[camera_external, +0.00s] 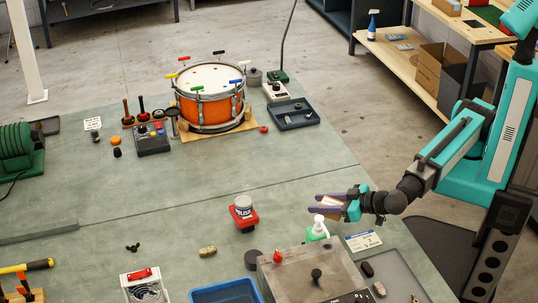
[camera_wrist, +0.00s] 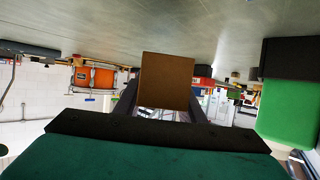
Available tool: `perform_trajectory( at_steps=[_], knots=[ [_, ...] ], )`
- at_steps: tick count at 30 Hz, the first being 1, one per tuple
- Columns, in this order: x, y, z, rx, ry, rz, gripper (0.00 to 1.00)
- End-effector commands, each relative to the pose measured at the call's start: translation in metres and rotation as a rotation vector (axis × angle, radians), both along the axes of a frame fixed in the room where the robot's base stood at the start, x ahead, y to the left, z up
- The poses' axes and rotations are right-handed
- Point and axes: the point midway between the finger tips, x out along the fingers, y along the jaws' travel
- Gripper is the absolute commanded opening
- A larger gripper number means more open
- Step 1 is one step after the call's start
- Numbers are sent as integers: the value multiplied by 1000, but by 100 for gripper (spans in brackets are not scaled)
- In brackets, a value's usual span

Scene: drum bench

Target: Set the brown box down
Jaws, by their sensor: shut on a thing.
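My gripper (camera_external: 326,208) is shut on the brown box (camera_external: 329,201), which shows as a small tan shape between the purple fingers. It is held above the right part of the bench, and its gap to the bench top is hard to judge. In the wrist view the scene is upside down, and the brown box (camera_wrist: 166,82) fills the middle between the two dark fingers. The bench top (camera_external: 180,215) is grey-green.
Below my gripper stands a green and white bottle (camera_external: 318,228). A white can on a red base (camera_external: 244,211) is to its left. A grey case (camera_external: 312,275) and a blue tray (camera_external: 226,291) are at the front. The orange drum (camera_external: 211,105) stands far back. Mid-left bench is clear.

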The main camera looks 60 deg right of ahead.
Motion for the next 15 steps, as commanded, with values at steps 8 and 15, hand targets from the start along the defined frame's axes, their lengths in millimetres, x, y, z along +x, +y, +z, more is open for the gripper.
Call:
perform_trajectory(
  at_steps=[8, 15],
  knots=[
    [0, 0, -2, 0, 0, 0, 12],
    [0, 0, -7, -2, 0, 1, 12]
  ],
)
